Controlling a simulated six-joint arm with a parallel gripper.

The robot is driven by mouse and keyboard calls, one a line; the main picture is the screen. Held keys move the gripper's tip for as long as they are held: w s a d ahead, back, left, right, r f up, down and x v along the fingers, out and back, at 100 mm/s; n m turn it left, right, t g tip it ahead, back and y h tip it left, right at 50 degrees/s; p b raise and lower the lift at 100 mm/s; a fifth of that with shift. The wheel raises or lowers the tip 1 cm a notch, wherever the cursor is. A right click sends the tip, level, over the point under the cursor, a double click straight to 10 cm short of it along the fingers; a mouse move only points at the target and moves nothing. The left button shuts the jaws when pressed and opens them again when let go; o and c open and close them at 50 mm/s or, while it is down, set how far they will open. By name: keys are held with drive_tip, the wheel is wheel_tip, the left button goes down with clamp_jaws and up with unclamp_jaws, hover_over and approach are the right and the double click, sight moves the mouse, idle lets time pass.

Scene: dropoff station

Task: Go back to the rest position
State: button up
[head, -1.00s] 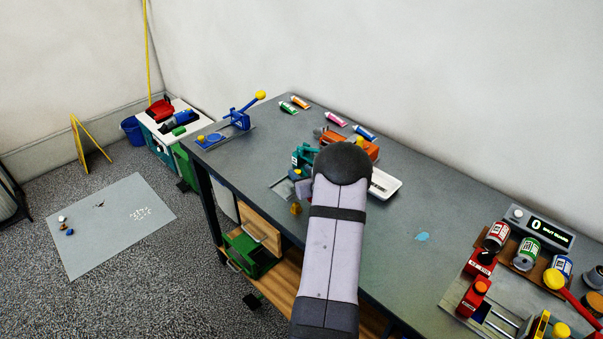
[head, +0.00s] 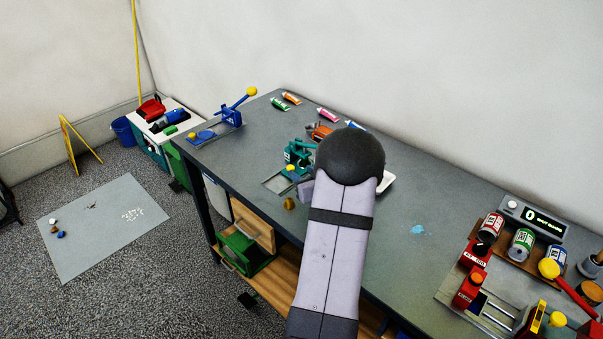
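My arm (head: 335,240) reaches up from the bottom of the head view over the front edge of the grey workbench (head: 400,262). Its dark rounded joint (head: 350,155) is above the middle of the bench.
A teal device (head: 297,153), a partly hidden orange tool (head: 319,131) and a white tray (head: 387,183) stand close around my arm. A blue clamp (head: 230,116) is at the far left end. Cans (head: 522,243) and red fixtures (head: 470,287) crowd the right.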

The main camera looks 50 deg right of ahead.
drive_tip(key=shift+w+a, duration=0.2)
drive_tip(key=a+g, duration=0.1)
drive_tip(key=a, duration=0.2)
drive_tip(key=w+a+g, duration=0.1)
drive_tip(key=a, duration=0.2)
drive_tip(key=w+a+g, duration=0.1)
drive_tip(key=a, duration=0.2)
drive_tip(key=shift+w+a+r+n+y+p, duration=0.1)
drive_tip(key=shift+w+a+n+y+p, duration=0.15)
drive_tip(key=shift+n+y+p, duration=0.15)
drive_tip(key=s+a+n+g+y, duration=0.1)
drive_tip(key=s+a+g, duration=0.2)
drive_tip(key=s+a, duration=0.4)
drive_tip(key=s+a+n+g+y+p, duration=0.1)
drive_tip(key=s+a, duration=0.6)
drive_tip(key=a, duration=0.7)
drive_tip(key=s+a+n+g+y, duration=0.1)
drive_tip(key=s+a+g, duration=0.4)
drive_tip(key=a, duration=0.6)
drive_tip(key=shift+s+f+n+g+y, duration=0.35)
drive_tip(key=shift+s+y, duration=0.45)
drive_tip(key=shift+s, duration=0.3)
